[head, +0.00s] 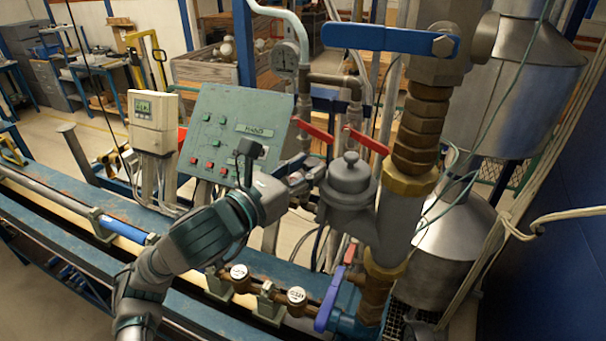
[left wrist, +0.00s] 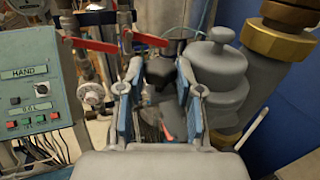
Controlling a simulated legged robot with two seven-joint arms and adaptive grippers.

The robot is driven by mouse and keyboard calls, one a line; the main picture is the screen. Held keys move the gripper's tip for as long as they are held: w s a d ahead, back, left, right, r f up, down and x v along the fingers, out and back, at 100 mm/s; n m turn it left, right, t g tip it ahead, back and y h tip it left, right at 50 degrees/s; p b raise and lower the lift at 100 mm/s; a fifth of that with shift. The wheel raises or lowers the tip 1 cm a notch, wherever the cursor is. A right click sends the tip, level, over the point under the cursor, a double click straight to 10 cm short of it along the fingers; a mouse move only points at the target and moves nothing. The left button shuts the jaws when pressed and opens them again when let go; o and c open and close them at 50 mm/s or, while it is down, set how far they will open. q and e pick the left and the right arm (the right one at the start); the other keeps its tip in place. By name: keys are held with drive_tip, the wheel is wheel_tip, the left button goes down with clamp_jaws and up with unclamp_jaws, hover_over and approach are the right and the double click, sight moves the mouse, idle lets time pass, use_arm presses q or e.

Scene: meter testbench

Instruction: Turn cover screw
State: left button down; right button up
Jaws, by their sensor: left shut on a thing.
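A grey metal housing with a round knobbed lid (head: 349,174) stands at the centre right of the head view. It also shows at the upper right of the left wrist view (left wrist: 217,65). My left gripper (head: 314,178) reaches in from the left at the housing's left side. In the left wrist view, its two blue-padded fingers (left wrist: 161,82) stand on either side of a dark part (left wrist: 160,72) beside the housing. This part seems to be the cover screw, but its shape is hard to make out. The gripper is shut on it. My right gripper is not in view.
A green control panel (head: 228,135) and a white meter box (head: 153,122) stand at the left. Red valve levers (head: 368,141) are close above the gripper. A large blue lever (head: 385,39) and a brass pipe (head: 422,130) rise at the right. A blue bench rail (head: 140,212) runs below.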

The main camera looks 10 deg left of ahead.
use_arm(q)
drive_tip(key=shift+a+r, duration=0.1)
drive_tip(key=shift+r, duration=0.1)
drive_tip(key=c, duration=0.9)
unclamp_jaws()
drive_tip(key=shift+w, duration=0.1)
drive_tip(key=shift+o, duration=0.7)
drive_tip(key=shift+w+f, duration=0.15)
drive_tip(key=shift+f, duration=0.05)
drive_tip(key=v, duration=0.8)
drive_tip(key=shift+w+f, duration=0.1)
